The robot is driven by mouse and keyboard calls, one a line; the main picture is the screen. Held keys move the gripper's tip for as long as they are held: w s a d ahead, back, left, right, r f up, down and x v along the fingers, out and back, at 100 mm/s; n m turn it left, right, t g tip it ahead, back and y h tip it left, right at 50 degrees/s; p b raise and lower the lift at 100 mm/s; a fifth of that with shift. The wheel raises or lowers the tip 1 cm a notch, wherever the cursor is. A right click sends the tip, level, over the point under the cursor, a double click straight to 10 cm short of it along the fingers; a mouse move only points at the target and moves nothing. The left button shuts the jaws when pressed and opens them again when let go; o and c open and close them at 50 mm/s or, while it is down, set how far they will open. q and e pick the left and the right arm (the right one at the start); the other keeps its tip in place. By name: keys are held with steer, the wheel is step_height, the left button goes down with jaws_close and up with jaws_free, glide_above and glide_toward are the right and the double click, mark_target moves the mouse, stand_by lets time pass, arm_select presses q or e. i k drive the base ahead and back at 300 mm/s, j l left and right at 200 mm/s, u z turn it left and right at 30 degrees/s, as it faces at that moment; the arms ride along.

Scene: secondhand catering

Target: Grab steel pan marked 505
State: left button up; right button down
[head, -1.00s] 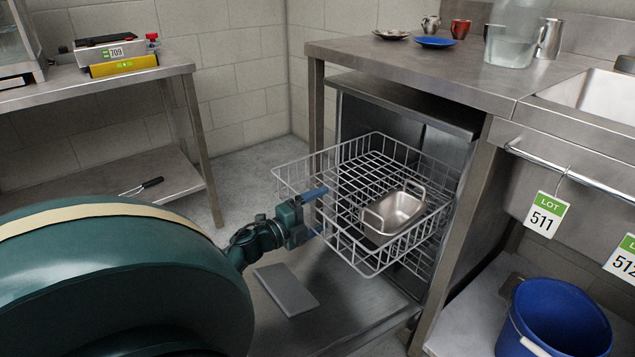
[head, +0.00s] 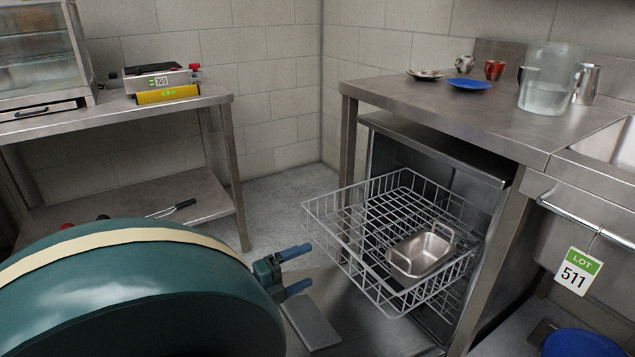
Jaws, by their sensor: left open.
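A small steel pan (head: 420,254) with raised handles sits in a white wire rack (head: 352,228) that is pulled out of the opening under the steel counter. No mark can be read on the pan. My left gripper (head: 302,269) is open and empty, its blue fingers pointing right. It is outside the rack, to the left of the rack's near left side, apart from the pan. My large green arm link hides part of the floor and the arm behind it. My right gripper is not in view.
The counter (head: 430,110) holds a blue plate (head: 469,84), cups and a clear jug (head: 548,80). A tag reading 511 (head: 577,272) hangs from a rail at right. A shelf table (head: 130,112) stands at left. A grey slab (head: 312,322) lies below the gripper.

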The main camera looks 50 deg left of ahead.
mark_target(419, 255)
steer(key=k+j, duration=0.15)
steer(key=k, duration=0.85)
